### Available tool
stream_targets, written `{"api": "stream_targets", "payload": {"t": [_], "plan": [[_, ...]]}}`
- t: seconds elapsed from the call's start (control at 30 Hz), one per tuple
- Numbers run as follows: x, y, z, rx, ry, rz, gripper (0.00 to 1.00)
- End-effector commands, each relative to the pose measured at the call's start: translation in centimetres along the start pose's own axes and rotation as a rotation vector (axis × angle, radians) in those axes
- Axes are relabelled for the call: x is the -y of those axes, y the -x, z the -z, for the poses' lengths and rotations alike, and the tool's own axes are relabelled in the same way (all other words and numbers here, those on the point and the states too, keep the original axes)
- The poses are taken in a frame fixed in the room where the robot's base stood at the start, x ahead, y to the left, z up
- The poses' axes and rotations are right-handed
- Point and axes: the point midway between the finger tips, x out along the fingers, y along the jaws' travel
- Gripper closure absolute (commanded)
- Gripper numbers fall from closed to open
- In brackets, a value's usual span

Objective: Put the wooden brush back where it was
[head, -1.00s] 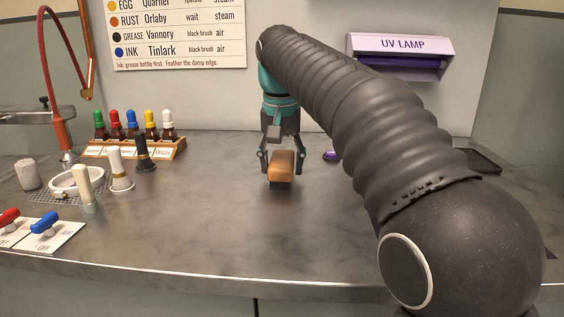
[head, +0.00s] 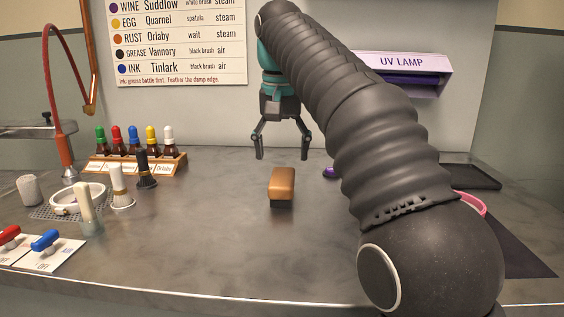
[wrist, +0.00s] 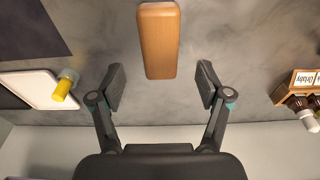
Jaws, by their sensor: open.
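The wooden brush (head: 282,183) lies on the grey counter near its middle, brown wooden back up, dark bristles below. It also shows in the wrist view (wrist: 159,40), beyond and between the fingertips. My gripper (head: 282,156) is open and empty, its fingers pointing down above the counter behind the brush. In the wrist view my gripper (wrist: 160,88) has its two fingers wide apart with nothing between them. The brush is apart from both fingers.
A rack of dropper bottles (head: 167,163) and several standing brushes (head: 120,188) are at the left, with switches (head: 45,241) in front. A dark tray (head: 470,177) lies at the right, partly behind my arm. The counter around the wooden brush is clear.

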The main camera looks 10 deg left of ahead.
Motion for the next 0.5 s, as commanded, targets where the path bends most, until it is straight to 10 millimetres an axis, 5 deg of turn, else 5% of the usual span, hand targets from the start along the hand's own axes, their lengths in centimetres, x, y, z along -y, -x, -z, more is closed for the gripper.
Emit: {"api": "stream_targets", "payload": {"t": [0.5], "plan": [[0.3, 4.9, -4.8, -0.238, 0.002, 0.000, 0.19]]}}
